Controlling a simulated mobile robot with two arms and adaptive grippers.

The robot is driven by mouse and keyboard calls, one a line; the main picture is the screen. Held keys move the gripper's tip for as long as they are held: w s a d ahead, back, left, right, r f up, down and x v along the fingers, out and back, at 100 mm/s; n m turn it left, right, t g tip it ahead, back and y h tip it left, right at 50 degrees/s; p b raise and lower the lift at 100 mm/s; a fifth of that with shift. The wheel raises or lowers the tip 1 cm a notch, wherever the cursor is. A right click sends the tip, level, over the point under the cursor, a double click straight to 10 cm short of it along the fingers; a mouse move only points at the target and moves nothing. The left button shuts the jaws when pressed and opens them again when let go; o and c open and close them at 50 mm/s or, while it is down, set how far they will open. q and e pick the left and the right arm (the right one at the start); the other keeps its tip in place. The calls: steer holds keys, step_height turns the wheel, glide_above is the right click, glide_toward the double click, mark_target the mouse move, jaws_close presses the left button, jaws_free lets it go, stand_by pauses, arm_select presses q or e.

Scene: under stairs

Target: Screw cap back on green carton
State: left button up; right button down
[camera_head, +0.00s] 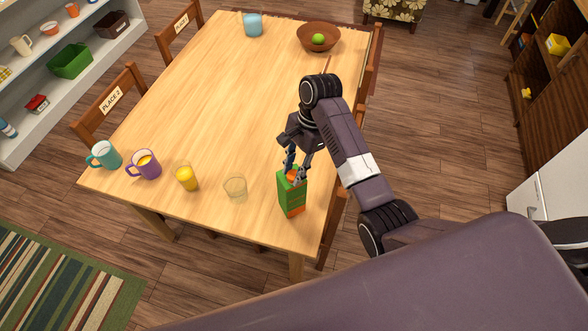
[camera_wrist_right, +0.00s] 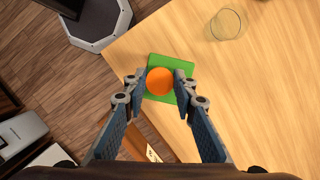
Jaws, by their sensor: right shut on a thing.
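The green carton (camera_head: 291,194) stands upright on the wooden table near its front right corner. An orange cap (camera_head: 292,175) is at the carton's top. In the right wrist view the orange cap (camera_wrist_right: 160,81) lies over the green carton top (camera_wrist_right: 168,62), between the fingers. My right gripper (camera_head: 296,176) is above the carton, pointing down, and is shut on the cap. Whether the cap sits flush on the spout is hidden from this angle. My left gripper is not in view.
An empty glass (camera_head: 236,188) stands just left of the carton. A glass of orange juice (camera_head: 187,177), a purple mug (camera_head: 145,165) and a teal mug (camera_head: 104,155) stand further left. A brown bowl (camera_head: 318,38) and a blue cup (camera_head: 252,25) are at the far end. The table middle is clear.

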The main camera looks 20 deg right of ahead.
mark_target(294, 172)
steer(key=shift+w, duration=0.1)
steer(key=c, duration=1)
jaws_free()
steer(key=shift+r, duration=1.45)
steer(key=shift+v, duration=1.1)
steer(key=shift+a+r, duration=0.15)
steer(key=shift+r, duration=0.3)
steer(key=shift+a, duration=0.1)
